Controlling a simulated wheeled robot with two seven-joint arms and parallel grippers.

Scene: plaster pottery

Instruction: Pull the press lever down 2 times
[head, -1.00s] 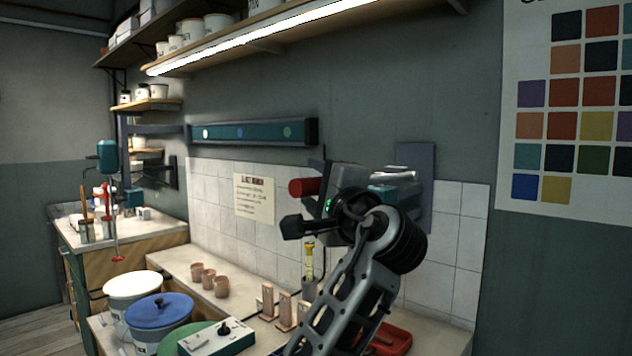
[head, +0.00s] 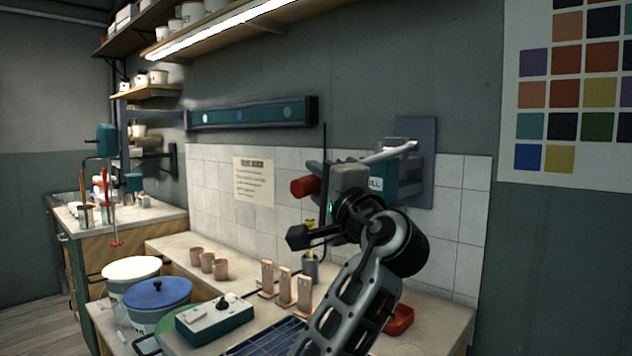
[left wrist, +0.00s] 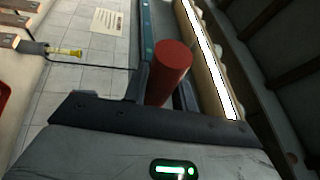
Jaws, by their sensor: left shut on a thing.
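The press is on the tiled wall right of centre. It has a grey back plate (head: 416,132), a teal body (head: 384,182) with partly hidden lettering, and a pale metal lever bar (head: 390,152) that slopes down to the left toward my gripper. My left gripper (head: 318,184) is shut on the lever's red cylindrical grip (head: 303,187). In the left wrist view the red grip (left wrist: 169,72) stands between the dark fingers. My gripper and arm hide part of the lever and the press's lower part. My right gripper is not in view.
The bench below carries a teal control box (head: 215,318), several upright wooden tools (head: 285,286), clay cups (head: 208,262), a blue-lidded tub (head: 158,302) and a red tray (head: 399,320). A lit shelf (head: 250,28) runs above.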

